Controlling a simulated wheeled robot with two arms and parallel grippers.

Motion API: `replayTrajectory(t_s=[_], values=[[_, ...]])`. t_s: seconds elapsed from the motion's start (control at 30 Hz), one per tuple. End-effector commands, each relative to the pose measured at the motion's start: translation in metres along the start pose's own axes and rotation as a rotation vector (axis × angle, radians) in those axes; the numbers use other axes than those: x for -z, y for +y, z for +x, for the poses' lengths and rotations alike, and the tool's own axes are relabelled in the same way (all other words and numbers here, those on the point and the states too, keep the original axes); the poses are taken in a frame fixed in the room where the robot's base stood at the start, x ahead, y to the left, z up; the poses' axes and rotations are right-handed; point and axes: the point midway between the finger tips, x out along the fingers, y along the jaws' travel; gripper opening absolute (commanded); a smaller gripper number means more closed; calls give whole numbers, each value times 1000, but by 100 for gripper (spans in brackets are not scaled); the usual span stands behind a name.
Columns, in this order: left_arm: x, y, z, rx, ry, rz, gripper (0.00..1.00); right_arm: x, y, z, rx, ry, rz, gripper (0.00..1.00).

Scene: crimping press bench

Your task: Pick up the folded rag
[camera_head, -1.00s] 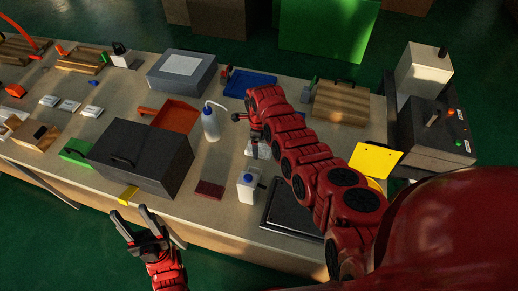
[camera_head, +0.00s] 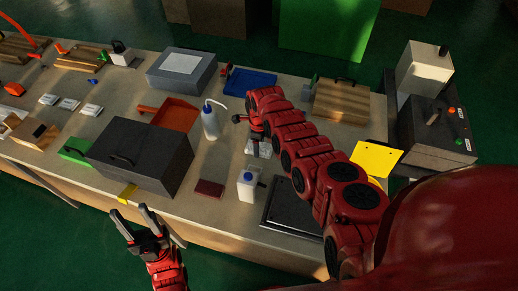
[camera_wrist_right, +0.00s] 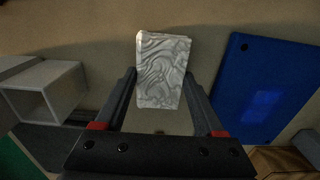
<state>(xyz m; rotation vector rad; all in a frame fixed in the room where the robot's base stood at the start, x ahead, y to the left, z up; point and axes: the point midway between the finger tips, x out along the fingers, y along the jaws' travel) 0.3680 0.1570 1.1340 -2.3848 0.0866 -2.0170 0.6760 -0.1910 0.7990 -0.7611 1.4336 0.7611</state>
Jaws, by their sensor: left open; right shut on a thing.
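The folded rag (camera_wrist_right: 163,68) is a pale grey, marbled rectangular pad. In the right wrist view it lies between the two fingers of my right gripper (camera_wrist_right: 160,80), which is shut on it. In the head view the rag (camera_head: 259,149) shows as a light patch at the end of my right arm, near the middle of the bench. I cannot tell whether it touches the bench. My left gripper (camera_head: 130,212) is open and empty, in front of the bench's near edge.
A white squeeze bottle (camera_head: 210,122) stands left of the rag, and a white jug (camera_head: 247,184) stands nearer the front. A blue tray (camera_head: 250,82) lies behind. A dark red block (camera_head: 209,189) and a dark box (camera_head: 140,157) are to the front left.

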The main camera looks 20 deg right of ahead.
Motion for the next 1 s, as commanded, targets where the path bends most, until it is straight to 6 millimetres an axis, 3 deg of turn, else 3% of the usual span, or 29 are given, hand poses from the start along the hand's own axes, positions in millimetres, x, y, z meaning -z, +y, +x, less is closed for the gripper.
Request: replayTrajectory(t_s=[0.47,0.67,1.0], values=[[0,0,2,0,0,0,50,-1,0,-7,0,0,-2,18],[1,0,6,0,0,0,50,0,0,-26,1,-3,2,18],[-2,1,-12,0,0,0,50,-1,-2,-70,6,-4,1,18]])
